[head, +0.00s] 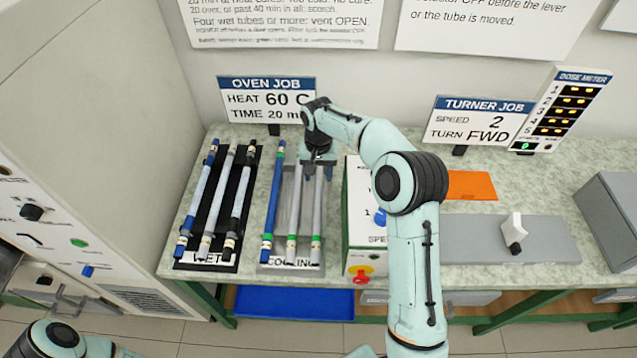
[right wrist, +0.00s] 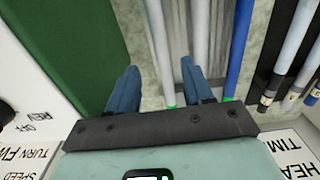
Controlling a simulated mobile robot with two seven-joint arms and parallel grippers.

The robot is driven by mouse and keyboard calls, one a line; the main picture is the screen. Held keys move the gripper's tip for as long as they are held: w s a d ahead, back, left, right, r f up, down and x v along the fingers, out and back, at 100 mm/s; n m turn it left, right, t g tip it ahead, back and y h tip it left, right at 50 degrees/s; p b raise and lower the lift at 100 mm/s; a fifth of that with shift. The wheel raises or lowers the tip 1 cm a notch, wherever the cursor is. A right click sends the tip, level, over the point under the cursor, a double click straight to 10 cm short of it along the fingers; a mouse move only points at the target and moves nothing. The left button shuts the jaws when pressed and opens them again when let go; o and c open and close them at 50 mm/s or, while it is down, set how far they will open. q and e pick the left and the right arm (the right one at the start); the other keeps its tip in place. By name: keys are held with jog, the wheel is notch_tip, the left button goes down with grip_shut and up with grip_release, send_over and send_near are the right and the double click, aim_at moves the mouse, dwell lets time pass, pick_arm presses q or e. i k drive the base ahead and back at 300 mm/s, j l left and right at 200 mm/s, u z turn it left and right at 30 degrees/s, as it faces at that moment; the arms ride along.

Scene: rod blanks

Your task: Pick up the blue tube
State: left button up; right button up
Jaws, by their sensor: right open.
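The blue tube (head: 273,200) lies lengthwise at the left of the cooling rack (head: 291,265), left of two grey tubes (head: 317,215). It has green bands near its ends. My right gripper (head: 318,172) is open, pointing down over the far end of the rack, to the right of the blue tube. In the right wrist view, one grey tube (right wrist: 158,45) shows between the open fingers (right wrist: 159,72), and the blue tube (right wrist: 239,45) lies outside the right-hand finger. Nothing is held. Part of my left arm shows at bottom left; its gripper is out of view.
A white and green turner box (head: 352,215) stands close on the right. The oven job sign (head: 267,100) stands behind. A blue tray (head: 293,302) is below the bench.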

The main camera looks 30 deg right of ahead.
aim_at(181, 244)
jog(key=k+j, duration=0.8)
jog(key=k, duration=0.05)
